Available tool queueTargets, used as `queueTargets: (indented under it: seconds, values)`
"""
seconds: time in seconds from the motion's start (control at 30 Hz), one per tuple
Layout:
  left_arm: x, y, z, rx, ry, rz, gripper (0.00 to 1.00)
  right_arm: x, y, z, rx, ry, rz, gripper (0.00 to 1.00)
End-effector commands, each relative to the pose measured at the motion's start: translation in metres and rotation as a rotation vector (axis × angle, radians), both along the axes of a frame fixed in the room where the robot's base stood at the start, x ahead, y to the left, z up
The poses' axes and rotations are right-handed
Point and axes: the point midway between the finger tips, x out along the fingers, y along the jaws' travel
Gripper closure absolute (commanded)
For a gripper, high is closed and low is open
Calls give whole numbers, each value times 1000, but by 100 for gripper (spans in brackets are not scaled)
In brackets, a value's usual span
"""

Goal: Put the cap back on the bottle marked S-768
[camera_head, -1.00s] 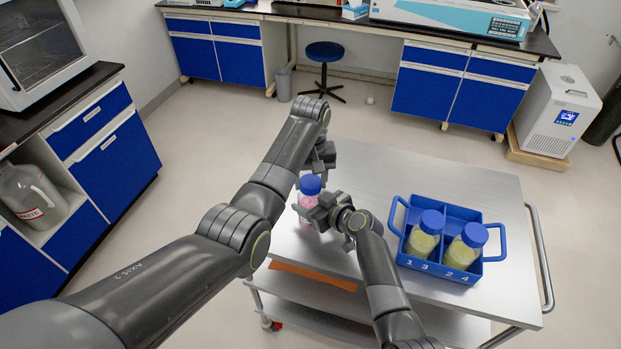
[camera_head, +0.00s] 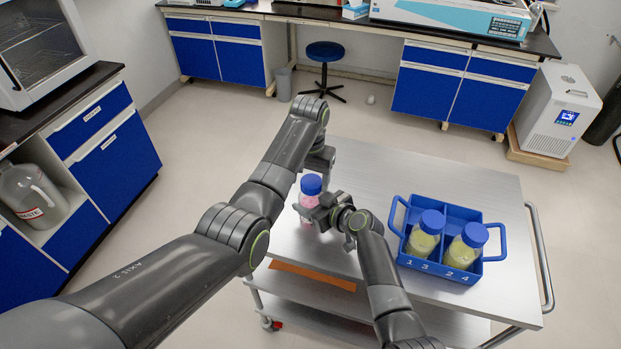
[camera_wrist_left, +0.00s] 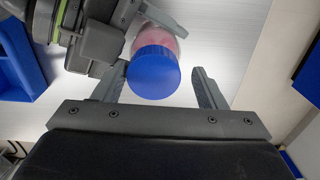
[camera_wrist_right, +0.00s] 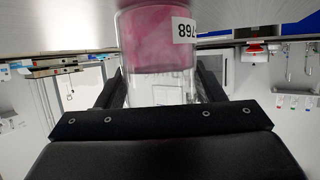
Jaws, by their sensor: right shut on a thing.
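The bottle (camera_head: 307,201) holds pink liquid and stands upright near the left edge of the cart top. Its label, partly readable as 768, faces the right wrist camera (camera_wrist_right: 184,31). A blue cap (camera_head: 311,184) sits at the bottle's mouth; whether it is threaded on cannot be told. My right gripper (camera_wrist_right: 162,88) is shut on the bottle's body, below the cap. My left gripper (camera_wrist_left: 160,72) is open above the cap, with the cap (camera_wrist_left: 153,74) between its fingers. The left finger is very near the cap; a gap shows at the right finger.
A blue divided rack (camera_head: 440,270) with two blue-capped bottles of yellow liquid stands on the right of the metal cart (camera_head: 400,175). The cart's middle and back are clear. A waste jug (camera_head: 35,190) sits in the left cabinet.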

Motion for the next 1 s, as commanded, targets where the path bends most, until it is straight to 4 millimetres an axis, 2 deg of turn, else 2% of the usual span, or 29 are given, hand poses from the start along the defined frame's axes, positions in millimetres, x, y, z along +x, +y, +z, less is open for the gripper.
queueTargets:
  seconds: [0.03, 0.57, 1.0]
  values:
    - [-2, -6, 0, -10, 5, -7, 28, 0, 3, 2, 3, -1, 3, 100]
    - [-4, -9, 3, -15, 8, -10, 28, 0, 4, 3, 4, -1, 6, 100]
    - [0, -4, 67, -6, 1, -4, 28, 0, 2, 0, 1, 2, 3, 100]
